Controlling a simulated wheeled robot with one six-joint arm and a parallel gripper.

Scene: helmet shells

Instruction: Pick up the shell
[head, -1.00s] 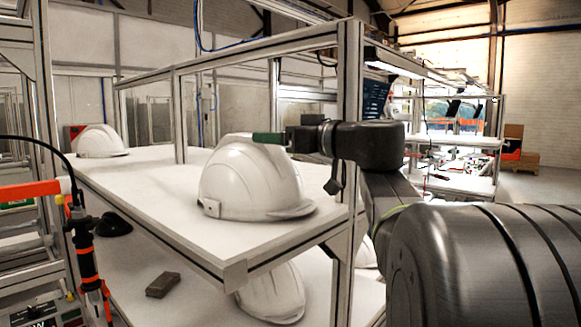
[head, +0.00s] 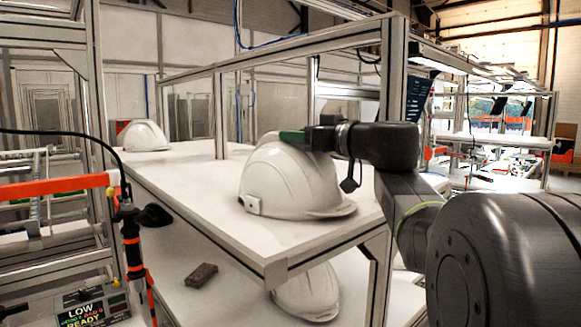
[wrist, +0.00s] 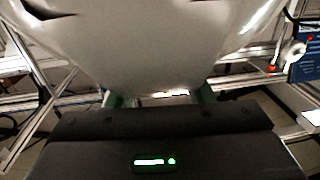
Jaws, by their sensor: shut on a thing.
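A white helmet shell (head: 290,182) is at the front of the upper white shelf in the head view. My gripper (head: 291,137) reaches in from the right and its green-tipped end is at the top of this shell. The jaws are shut on the shell; the contact itself is mostly hidden. In the wrist view the shell (wrist: 165,45) fills the upper middle, close in front of the gripper (wrist: 160,100). The shell is upright, its brim at or just above the shelf; I cannot tell if it is clear of the surface.
Another white helmet (head: 146,136) sits at the shelf's far left. A further white helmet (head: 308,290) and a dark block (head: 201,275) are on the lower shelf. A metal frame post (head: 393,75) stands close behind my arm. The upper shelf (head: 190,185) is bare to the left.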

